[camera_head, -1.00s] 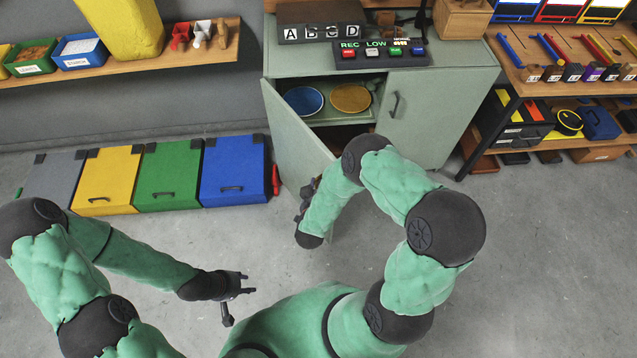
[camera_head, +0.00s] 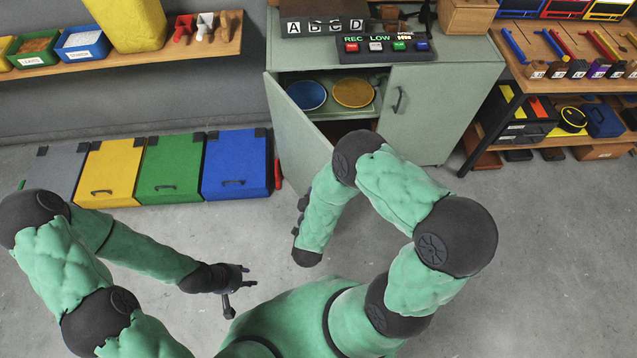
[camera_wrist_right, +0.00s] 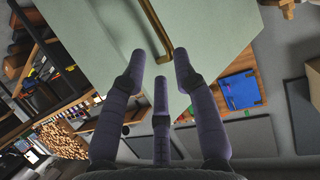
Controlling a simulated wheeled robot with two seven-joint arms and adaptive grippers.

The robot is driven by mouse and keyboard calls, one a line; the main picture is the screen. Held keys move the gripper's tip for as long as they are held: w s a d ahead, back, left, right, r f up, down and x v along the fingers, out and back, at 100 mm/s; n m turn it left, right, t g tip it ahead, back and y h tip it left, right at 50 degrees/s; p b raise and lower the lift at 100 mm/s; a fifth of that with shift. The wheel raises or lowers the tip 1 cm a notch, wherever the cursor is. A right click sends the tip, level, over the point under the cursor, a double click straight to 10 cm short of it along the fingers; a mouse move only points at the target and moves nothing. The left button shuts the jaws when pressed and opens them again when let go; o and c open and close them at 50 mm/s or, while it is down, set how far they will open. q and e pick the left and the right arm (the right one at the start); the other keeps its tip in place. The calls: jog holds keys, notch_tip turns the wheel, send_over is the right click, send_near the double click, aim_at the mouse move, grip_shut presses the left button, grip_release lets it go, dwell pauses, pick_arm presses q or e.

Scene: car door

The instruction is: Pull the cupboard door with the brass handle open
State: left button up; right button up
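The green cupboard (camera_head: 447,88) stands at the back, and its left door (camera_head: 296,135) is swung part way open toward me. The brass handle (camera_wrist_right: 157,28) is on that door's outer face, seen in the right wrist view. My right gripper (camera_wrist_right: 160,66) has its fingers spread at the handle's lower end; I see no clear contact. In the head view my right gripper (camera_head: 303,207) is a small dark shape beside the door, partly hidden by my arm. My left gripper (camera_head: 239,287) is open and empty, low over the floor.
Plates (camera_head: 353,92) sit inside the cupboard. The right door (camera_head: 412,112) is shut. Coloured lidded boxes (camera_head: 236,163) stand on the floor to the left. A tool shelf (camera_head: 560,80) is at the right. The floor in front is clear.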

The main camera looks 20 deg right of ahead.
jog(key=shift+v, duration=2.1)
jog(key=w+a+f+n+g+y, duration=0.1)
jog(key=a+f+g+y, duration=0.35)
jog(key=f+y, duration=0.2)
jog(key=s+a+f+n+g+y, duration=0.1)
jog(key=s+a+f+g+y, duration=0.1)
jog(key=s, duration=0.3)
jog(key=s+a+f+n+g+y, duration=0.1)
jog(key=s+a+f+g+y, duration=0.1)
jog(key=s+g, duration=0.2)
jog(key=shift+s+n, duration=0.4)
jog(key=shift+s, duration=0.4)
jog(key=shift+g+y, duration=0.25)
